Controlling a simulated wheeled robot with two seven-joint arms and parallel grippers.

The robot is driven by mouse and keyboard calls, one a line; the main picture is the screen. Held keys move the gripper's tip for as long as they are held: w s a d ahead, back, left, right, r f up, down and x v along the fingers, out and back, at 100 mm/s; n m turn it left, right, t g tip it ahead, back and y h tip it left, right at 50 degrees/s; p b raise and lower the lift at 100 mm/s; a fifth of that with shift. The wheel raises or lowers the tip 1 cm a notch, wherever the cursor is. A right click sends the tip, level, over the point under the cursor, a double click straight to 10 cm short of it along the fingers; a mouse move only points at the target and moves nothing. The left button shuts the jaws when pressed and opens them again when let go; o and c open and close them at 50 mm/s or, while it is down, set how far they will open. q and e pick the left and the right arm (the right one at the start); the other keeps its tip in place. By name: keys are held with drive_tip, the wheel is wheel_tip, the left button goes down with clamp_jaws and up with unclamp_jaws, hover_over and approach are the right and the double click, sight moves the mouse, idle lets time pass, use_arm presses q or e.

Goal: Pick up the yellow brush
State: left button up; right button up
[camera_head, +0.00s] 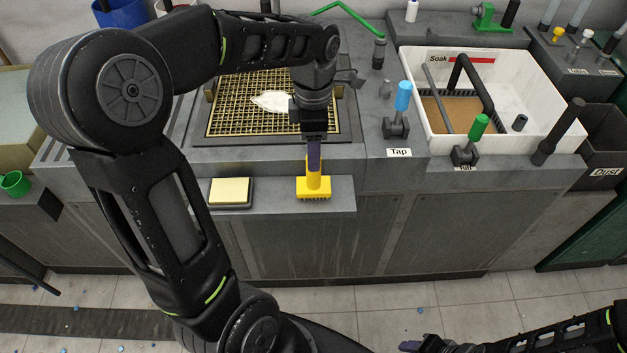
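The yellow brush (313,188) is upright on the grey ledge in front of the grid station, its dark bristles down and its handle up. My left gripper (314,158) points down right over it, its purple finger at the top of the handle. The finger overlaps the handle, so I cannot tell whether the gripper is closed on it. The brush head looks to be at ledge level. My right gripper (410,346) is low at the bottom edge, only partly in view, and its opening cannot be made out.
A pale yellow sponge (230,191) lies on a dark dish left of the brush. Behind is a yellow grid (235,112) with a white piece (270,101). A white soak basin (560,110) and blue-handled tap (403,97) stand to the right. The ledge right of the brush is bare.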

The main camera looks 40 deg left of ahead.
sight(314, 176)
use_arm(q)
drive_tip(key=shift+f, duration=1.1)
wheel_tip(314, 176, down, 5)
drive_tip(key=shift+f+p, duration=0.1)
drive_tip(key=shift+p, duration=0.5)
drive_tip(key=shift+c, duration=0.3)
clamp_jaws()
